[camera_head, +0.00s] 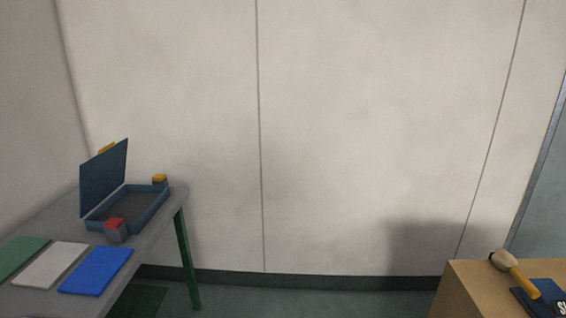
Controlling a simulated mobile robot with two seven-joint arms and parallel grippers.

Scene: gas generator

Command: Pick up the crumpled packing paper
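I see no crumpled packing paper in the head view. Neither of my grippers shows in this view. On the left, a grey table (150,220) with green legs holds an open dark blue case (150,205) with its lid raised. Flat green (20,254), white (50,264) and blue (96,270) pieces lie along the table's front part.
A small grey block with a red top (116,230) stands by the case, and a yellow-topped one (159,180) behind it. At lower right, a brown box or cabinet (465,290) bears a yellow-handled brush-like tool (517,275) and a dark blue item (540,298). Floor between is clear.

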